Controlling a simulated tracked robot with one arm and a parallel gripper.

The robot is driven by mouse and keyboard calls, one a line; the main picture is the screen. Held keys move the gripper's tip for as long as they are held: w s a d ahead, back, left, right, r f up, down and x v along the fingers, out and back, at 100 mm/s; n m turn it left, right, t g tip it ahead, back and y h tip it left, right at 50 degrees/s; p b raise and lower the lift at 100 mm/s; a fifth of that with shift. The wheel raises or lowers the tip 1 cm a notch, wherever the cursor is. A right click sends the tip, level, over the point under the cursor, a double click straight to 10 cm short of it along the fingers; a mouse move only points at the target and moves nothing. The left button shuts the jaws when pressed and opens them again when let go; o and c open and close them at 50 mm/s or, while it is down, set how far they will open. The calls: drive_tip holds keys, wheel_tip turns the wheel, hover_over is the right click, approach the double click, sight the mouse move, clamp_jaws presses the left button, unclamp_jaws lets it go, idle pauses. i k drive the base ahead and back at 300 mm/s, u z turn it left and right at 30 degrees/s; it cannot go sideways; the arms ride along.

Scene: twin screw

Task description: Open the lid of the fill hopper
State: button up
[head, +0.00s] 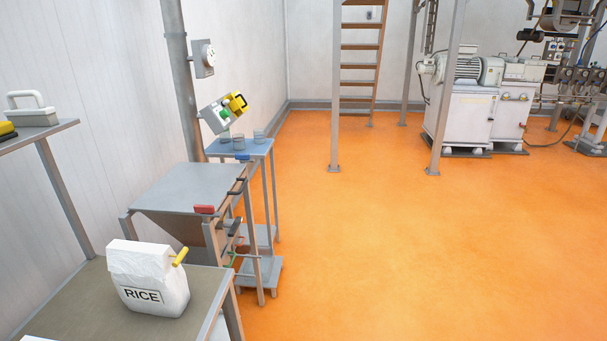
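The fill hopper is a grey metal bin on legs at the left of the middle; its sloping front wall (180,226) shows below the lid. Its flat grey lid (190,188) lies level across the top and looks closed. A red piece (204,209) sits at the lid's near right edge, and a dark handle (236,186) shows at its right edge. My gripper is not in view, so its state and its distance from the hopper do not show.
A table (80,297) with a white RICE bag (148,278) stands in front of the hopper. A small blue-topped stand (255,149) with cups is behind it. A shelf (50,133) is at left. Orange floor (380,230) is open to the right; machinery (475,115) stands far right.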

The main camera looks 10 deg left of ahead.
sight(188, 185)
drive_tip(key=z, duration=0.2)
drive_tip(key=i, duration=2.5)
drive_tip(key=u, duration=0.95)
drive_tip(key=i, duration=0.6)
drive_tip(key=u, duration=0.45)
